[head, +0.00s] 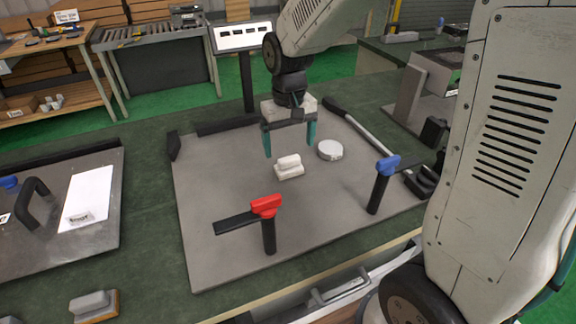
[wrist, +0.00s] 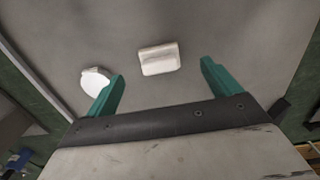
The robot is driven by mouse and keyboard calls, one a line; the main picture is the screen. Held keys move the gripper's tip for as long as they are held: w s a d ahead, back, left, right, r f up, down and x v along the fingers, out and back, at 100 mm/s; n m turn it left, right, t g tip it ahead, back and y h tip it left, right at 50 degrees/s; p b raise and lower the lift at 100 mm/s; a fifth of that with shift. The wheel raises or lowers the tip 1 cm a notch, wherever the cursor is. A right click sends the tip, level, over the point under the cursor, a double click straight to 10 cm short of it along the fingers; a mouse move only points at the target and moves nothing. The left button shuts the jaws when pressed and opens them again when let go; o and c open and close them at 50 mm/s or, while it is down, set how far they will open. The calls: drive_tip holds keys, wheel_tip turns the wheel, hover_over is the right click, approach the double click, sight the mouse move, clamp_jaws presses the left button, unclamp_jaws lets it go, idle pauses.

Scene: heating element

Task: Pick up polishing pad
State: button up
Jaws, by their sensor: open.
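A small white block with a raised grip (head: 289,167), which looks like the polishing pad, lies on the grey plate (head: 215,215). It also shows in the wrist view (wrist: 158,58), just beyond and between the fingertips. My gripper (head: 289,148) has two green fingers spread apart and points down above the white block. Nothing is between the fingers, and they appear clear of the block. In the wrist view my gripper (wrist: 163,70) is open and empty. A white round disc (head: 330,150) lies to the right of the block; in the wrist view it is beside the left finger (wrist: 95,79).
A dark bar with a grey rod (head: 362,129) lies at the right. A grey block with an orange base (head: 94,306) lies at lower left.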

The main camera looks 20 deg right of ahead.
sight(290, 160)
drive_tip(key=shift+w, duration=0.3)
drive_tip(key=f, duration=0.7)
drive_tip(key=shift+s+d+f, duration=0.15)
drive_tip(key=shift+d+f, duration=0.05)
drive_tip(key=c, duration=1.2)
drive_tip(key=shift+o, duration=0.2)
drive_tip(key=shift+r, duration=0.15)
